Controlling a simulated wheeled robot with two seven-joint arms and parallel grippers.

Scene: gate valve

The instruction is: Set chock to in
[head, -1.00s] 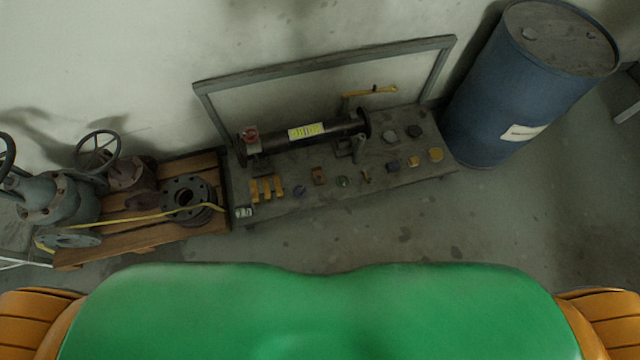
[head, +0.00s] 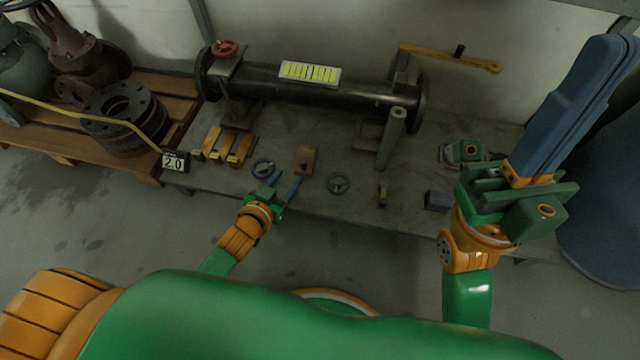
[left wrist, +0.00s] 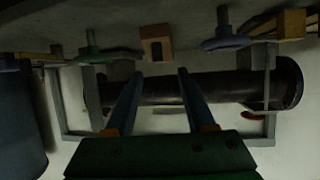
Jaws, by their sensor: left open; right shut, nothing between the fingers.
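No part is marked as the chock, so I cannot tell which one it is. A small brown block (head: 306,158) with a dark opening stands on the grey bench (head: 330,210); it also shows in the left wrist view (left wrist: 156,42). Several yellow pieces (head: 228,146) stand in a group to its left. My left gripper (head: 283,184) is open and empty, just in front of the brown block and below the blue ring (head: 263,168). In the left wrist view its two fingers (left wrist: 156,78) point towards the block, apart from it. My right gripper (head: 608,52) is shut and empty at the right.
A black flanged pipe (head: 330,92) with a red handwheel (head: 225,48) lies along the back of the bench. A green wheel (head: 339,183) and small yellow part (head: 383,195) stand right of the block. A blue drum (head: 610,215) is behind my right arm.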

